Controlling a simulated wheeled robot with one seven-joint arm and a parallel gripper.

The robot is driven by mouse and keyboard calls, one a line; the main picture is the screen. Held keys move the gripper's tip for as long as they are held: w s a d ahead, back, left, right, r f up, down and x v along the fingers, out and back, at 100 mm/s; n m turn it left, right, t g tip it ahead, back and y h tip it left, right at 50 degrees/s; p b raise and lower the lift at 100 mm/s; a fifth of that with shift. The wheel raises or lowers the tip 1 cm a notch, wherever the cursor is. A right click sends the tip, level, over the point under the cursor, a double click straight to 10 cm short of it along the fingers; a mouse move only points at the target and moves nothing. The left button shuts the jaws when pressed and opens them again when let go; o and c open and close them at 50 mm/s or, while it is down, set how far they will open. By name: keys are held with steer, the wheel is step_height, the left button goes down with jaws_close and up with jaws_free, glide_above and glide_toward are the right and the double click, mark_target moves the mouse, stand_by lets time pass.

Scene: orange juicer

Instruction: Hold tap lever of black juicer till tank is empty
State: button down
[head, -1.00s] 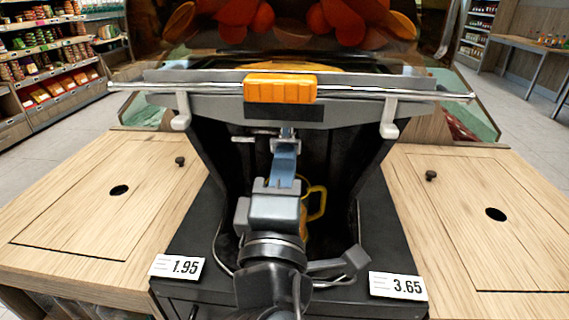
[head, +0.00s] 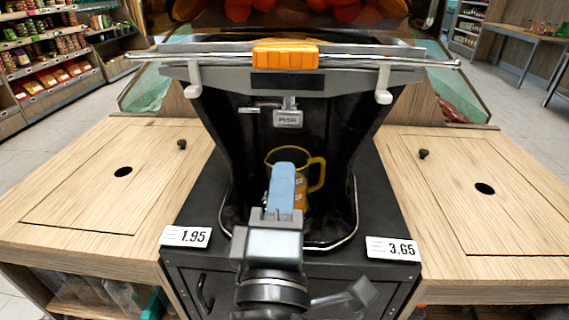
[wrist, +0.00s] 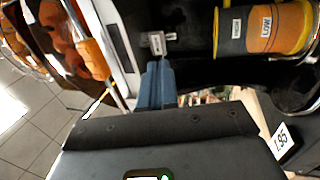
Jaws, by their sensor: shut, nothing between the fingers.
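The black juicer (head: 345,125) stands on a dark cabinet. Its tap lever (head: 288,119), a small grey plate marked PUSH, is fully visible under the tap. It also shows in the wrist view (wrist: 157,42). A clear jug with a yellow rim and handle (head: 317,174) stands below the tap with orange juice in it. In the wrist view the jug (wrist: 262,30) carries a LOW label. My gripper (head: 284,168) has blue fingers, shut and empty. It is in front of and below the lever, apart from it, and covers part of the jug. No tank level can be read.
A metal bar with an orange block (head: 286,56) crosses above the tap. Wooden counters (head: 95,185) flank the juicer left and right. Price tags reading 1.95 (head: 185,237) and 3.65 (head: 393,249) stand at the cabinet's front. Oranges sit above.

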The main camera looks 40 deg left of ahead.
steer(key=shift+v, duration=2.55)
steer(key=s+d+f+m+g+h, duration=0.1)
steer(key=d+f+m+g+h, duration=0.15)
steer(key=d+f+m, duration=0.7)
steer(key=s+d+f+m+h, duration=0.15)
steer(key=s+d+f, duration=0.25)
steer(key=d, duration=0.4)
steer(key=s+d+f+m+h, duration=0.1)
steer(key=s+d+f+h, duration=0.2)
steer(key=d, duration=0.6)
steer(key=s+d+r+m+h, duration=0.1)
steer(key=s+d+m+h, duration=0.3)
steer(key=s+d+m, duration=0.9)
step_height(320, 180, up, 13)
steer(key=s+a+p, duration=0.1)
steer(key=p, duration=1)
steer(key=shift+f+n+g+p, duration=0.2)
steer(key=shift+n+g+p, duration=0.15)
steer(key=shift+n+p, duration=0.05)
